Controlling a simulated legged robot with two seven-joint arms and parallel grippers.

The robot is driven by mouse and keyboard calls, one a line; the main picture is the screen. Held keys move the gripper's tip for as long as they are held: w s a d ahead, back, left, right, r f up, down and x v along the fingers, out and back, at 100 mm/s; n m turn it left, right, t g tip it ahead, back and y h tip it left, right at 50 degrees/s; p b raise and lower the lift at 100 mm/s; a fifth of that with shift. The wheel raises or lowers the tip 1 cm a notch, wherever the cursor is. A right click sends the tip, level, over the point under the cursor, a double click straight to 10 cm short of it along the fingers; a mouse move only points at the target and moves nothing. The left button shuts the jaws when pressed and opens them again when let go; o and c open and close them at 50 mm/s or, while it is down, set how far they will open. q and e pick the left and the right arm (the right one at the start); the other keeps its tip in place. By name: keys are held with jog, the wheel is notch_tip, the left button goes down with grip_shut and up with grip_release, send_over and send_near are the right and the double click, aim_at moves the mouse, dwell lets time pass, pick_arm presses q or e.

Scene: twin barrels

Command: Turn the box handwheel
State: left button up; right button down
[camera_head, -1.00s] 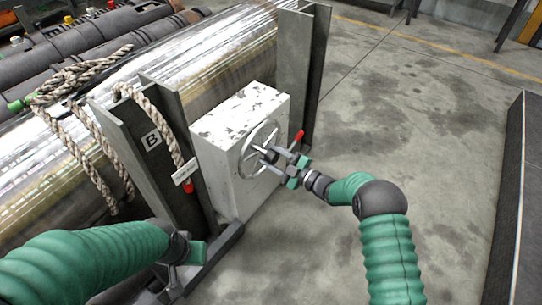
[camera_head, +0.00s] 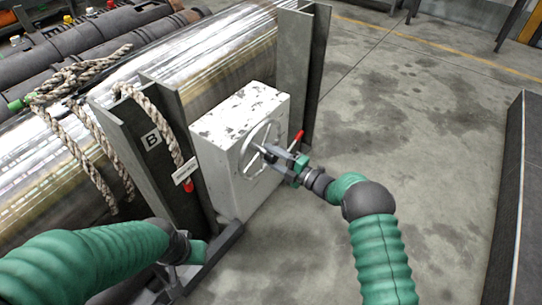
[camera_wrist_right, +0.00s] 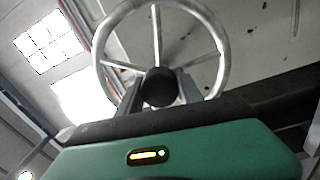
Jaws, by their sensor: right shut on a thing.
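The handwheel (camera_head: 246,149) is a pale metal ring with spokes on the front face of the white, chipped box (camera_head: 215,148). My right gripper (camera_head: 268,153) is at the middle of the wheel. In the right wrist view the wheel rim (camera_wrist_right: 225,50) fills the upper part, and the gripper fingers (camera_wrist_right: 158,90) stand on either side of its dark round hub, shut on it. My left gripper (camera_head: 172,283) hangs low at the bottom left, apart from the box; its fingers are too unclear to judge.
A red-tipped lever (camera_head: 297,139) sticks out beside the wheel. A shiny barrel (camera_head: 190,60) lies behind the box between dark upright plates (camera_head: 306,80), with rope (camera_head: 95,150) over it.

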jog(key=shift+s+f, duration=0.15)
jog(key=shift+f, duration=0.15)
jog(key=c, duration=1.1)
grip_release()
jog(key=shift+o, duration=1.4)
jog(key=shift+r, duration=0.15)
